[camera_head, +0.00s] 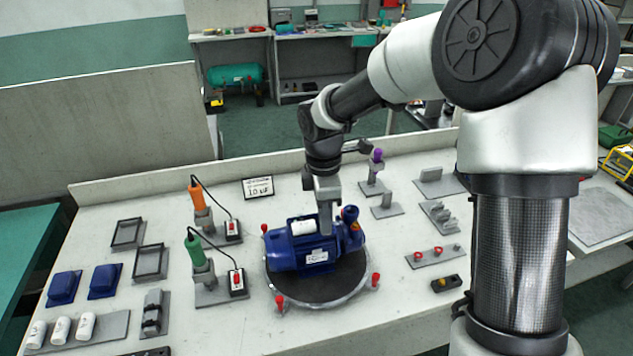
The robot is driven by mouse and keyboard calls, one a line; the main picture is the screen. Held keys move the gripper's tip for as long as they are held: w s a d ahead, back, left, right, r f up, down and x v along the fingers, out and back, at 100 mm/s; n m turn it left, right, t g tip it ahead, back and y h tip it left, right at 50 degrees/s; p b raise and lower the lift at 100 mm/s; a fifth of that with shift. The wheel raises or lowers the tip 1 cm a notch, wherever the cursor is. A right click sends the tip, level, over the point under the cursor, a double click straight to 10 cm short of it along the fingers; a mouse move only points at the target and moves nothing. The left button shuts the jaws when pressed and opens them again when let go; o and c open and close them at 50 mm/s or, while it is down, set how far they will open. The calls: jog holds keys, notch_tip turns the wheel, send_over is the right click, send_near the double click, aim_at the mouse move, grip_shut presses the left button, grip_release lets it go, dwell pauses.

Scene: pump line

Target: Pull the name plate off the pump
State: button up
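The blue pump (284,252) lies on a round dark turntable (310,291) in the middle of the bench. The name plate (317,257) is a small white rectangle with dark print on the pump's near side. A white cylinder (303,227) sits on top of the pump. My gripper (325,229) points down at the pump's top, right of the white cylinder and above the name plate. It looks apart from the plate. Its fingers are small and seen edge-on, so I cannot tell whether they are open, shut or touching the pump.
Red knobs (375,280) stand around the turntable's rim. Left are orange (196,196) and green (195,250) tools on stands, with cables. Blue covers (105,281), white cylinders and empty frames lie farther left. Grey fixtures (438,215) stand at right. The bench front near the turntable is clear.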

aim_at(318, 249)
jog(key=a+f, duration=0.1)
jog(key=w+f+n, duration=0.1)
jog(key=f, duration=0.1)
jog(key=shift+w+a, duration=0.1)
jog(key=shift+a, duration=0.3)
jog(key=shift+f+b, duration=2)
jog(key=shift+f, duration=0.35)
jog(key=shift+f, duration=0.15)
jog(key=shift+f, duration=0.1)
jog(key=shift+s+d+f+b, duration=0.1)
jog(key=shift+s+f+b, duration=0.15)
jog(key=shift+f, duration=0.6)
jog(key=shift+w+f, duration=0.1)
jog(key=shift+f, duration=0.1)
jog(key=shift+w, duration=0.1)
grip_shut()
